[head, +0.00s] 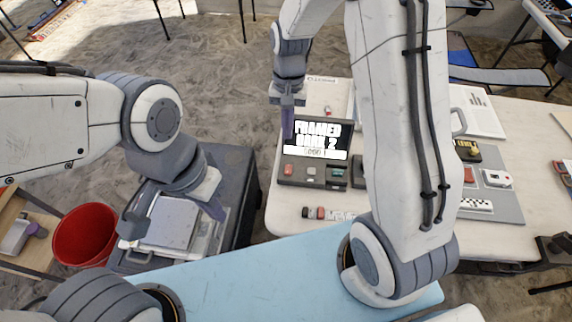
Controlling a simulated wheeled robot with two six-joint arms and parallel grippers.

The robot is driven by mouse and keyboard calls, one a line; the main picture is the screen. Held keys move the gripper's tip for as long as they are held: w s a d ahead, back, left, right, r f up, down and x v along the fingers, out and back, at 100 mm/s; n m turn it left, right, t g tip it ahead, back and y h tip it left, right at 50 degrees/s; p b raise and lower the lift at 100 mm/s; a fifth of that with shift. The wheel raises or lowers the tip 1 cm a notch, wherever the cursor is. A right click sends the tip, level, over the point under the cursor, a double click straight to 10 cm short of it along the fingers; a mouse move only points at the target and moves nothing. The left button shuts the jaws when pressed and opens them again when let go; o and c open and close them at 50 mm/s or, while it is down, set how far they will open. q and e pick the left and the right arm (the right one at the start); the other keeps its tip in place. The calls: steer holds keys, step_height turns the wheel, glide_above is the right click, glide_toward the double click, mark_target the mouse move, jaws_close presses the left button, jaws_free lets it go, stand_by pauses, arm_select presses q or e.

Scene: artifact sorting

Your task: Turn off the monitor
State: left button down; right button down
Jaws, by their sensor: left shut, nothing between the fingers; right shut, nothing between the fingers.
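The monitor (321,135) stands on the white table, its dark screen lit with large white text and a white strip below. Its grey front panel (300,178) carries several buttons, including a red button (289,169) at the left and a greenish button (337,172) at the right. My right gripper (288,136) is shut and empty, pointing down at the left edge of the screen; I cannot tell whether it touches. My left gripper (216,211) is shut and empty, over the right side of a grey metal device. My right arm hides the area right of the monitor.
The metal device (172,222) sits on a dark case (232,180) left of the table. A red bucket (84,235) stands further left. Small red and dark pieces (320,213) lie before the monitor. A grey board (505,205) with items lies at right.

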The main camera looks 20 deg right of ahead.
mark_target(286, 173)
steer(key=f, duration=0.4)
steer(key=s+f, duration=0.1)
steer(key=f, duration=0.4)
steer(key=s+a+f+p, duration=0.1)
steer(key=f, duration=0.3)
steer(key=shift+f, duration=0.25)
steer(key=shift+f, duration=0.1)
steer(key=shift+s+f, duration=0.2)
steer(key=shift+f, duration=0.15)
steer(key=shift+r, duration=0.1)
steer(key=shift+w+r, duration=0.1)
steer(key=shift+w, duration=0.1)
steer(key=shift+w+d+r, duration=0.15)
steer(key=shift+w+d, duration=0.15)
steer(key=shift+w, duration=0.25)
